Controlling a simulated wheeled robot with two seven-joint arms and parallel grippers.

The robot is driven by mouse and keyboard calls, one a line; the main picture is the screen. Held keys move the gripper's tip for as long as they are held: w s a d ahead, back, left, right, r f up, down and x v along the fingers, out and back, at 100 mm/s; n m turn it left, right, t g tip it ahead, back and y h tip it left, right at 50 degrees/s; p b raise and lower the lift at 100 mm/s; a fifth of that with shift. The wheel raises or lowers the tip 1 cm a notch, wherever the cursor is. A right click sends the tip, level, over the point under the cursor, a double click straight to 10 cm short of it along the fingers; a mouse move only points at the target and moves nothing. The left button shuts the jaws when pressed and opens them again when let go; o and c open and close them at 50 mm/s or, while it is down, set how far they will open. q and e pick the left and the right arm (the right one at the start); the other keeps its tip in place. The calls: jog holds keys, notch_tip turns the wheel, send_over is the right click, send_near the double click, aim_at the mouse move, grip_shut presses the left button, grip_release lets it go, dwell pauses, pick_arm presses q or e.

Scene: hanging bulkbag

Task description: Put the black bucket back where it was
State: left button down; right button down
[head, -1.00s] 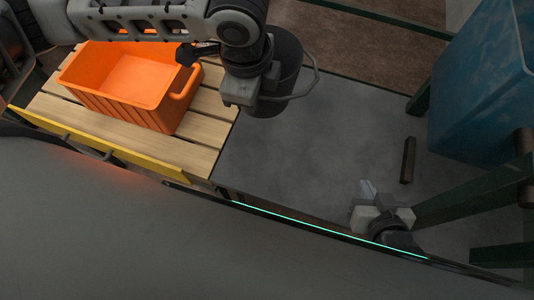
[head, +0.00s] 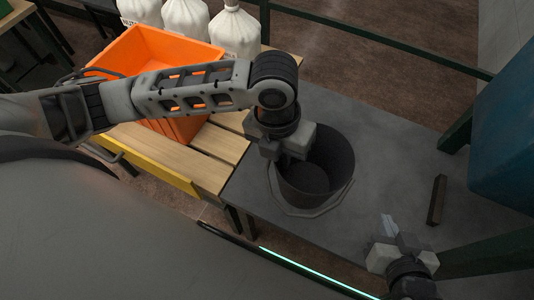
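The black bucket (head: 333,160) stands upright on the grey tabletop (head: 235,192), open side up and apparently empty. Its grey wire handle (head: 300,213) hangs down around the front side. My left gripper (head: 285,150) is over the bucket's back left rim and hides part of it. Whether its fingers are shut on the rim cannot be told. My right gripper (head: 396,248) is low at the front right, away from the bucket. Its finger blocks look apart, with nothing seen held between them.
An orange crate (head: 130,48) stands on the wooden slats (head: 218,142) at left, partly behind my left arm. White sacks (head: 234,35) stand behind it. A dark bar (head: 437,200) lies on the grey top at right. A blue container (head: 505,140) and green posts (head: 456,135) bound the right side.

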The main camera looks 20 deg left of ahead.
pick_arm(q)
jog(key=w+a+f, duration=0.1)
jog(key=a+f, duration=0.1)
jog(key=f, duration=0.1)
jog(key=w+a+f, duration=0.2)
jog(key=f, duration=0.1)
jog(key=w+a+f+b, duration=0.1)
jog(key=a+f, duration=0.1)
jog(key=f, duration=0.1)
jog(key=shift+w+a+f, duration=0.2)
jog(key=shift+w+f, duration=0.1)
jog(key=shift+w, duration=0.05)
jog(key=shift+f, duration=0.35)
pick_arm(e)
jog(key=shift+a+f, duration=0.1)
jog(key=shift+f, duration=0.05)
pick_arm(q)
jog(key=c, duration=1.6)
grip_release()
jog(key=shift+f, duration=0.15)
jog(key=shift+c, duration=0.2)
pick_arm(e)
jog(key=shift+f, duration=0.1)
